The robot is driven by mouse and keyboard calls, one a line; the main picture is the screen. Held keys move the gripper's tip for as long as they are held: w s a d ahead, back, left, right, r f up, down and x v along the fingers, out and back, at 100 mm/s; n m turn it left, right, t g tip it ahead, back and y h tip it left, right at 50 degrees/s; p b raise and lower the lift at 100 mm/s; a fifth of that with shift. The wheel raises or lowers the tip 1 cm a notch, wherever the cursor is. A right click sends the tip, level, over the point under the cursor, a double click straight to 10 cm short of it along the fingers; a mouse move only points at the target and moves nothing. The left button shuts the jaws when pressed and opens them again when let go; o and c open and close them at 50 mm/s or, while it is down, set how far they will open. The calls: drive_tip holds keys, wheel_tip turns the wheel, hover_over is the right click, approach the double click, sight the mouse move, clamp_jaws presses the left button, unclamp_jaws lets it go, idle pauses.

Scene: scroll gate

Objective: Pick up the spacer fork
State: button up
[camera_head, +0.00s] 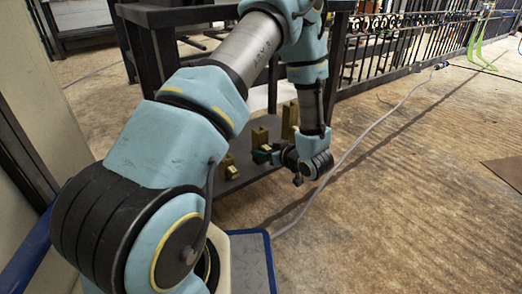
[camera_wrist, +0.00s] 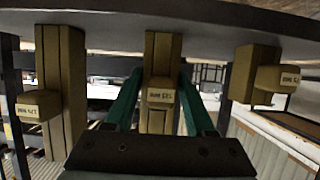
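Three yellow-brown spacer forks with small labelled blocks stand on a dark board. In the wrist view they appear at left (camera_wrist: 62,75), middle (camera_wrist: 162,52) and right (camera_wrist: 250,72). The labels look upside down and are too small to read surely. My gripper (camera_wrist: 160,78) has two green fingers, one on each side of the middle fork, and seems open with nothing gripped. Whether a finger touches the fork cannot be told. In the head view my gripper (camera_head: 262,154) is low beside the forks, with a tall one (camera_head: 290,119) behind it and a small one (camera_head: 229,168) to its left.
The dark board (camera_head: 238,182) lies low under a dark table (camera_head: 170,17) with thick legs. A grey cable (camera_head: 368,132) runs over the wooden floor. A metal gate (camera_head: 400,40) stands behind. Floor at the right is mostly clear.

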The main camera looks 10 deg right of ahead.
clamp_jaws()
idle(0.6)
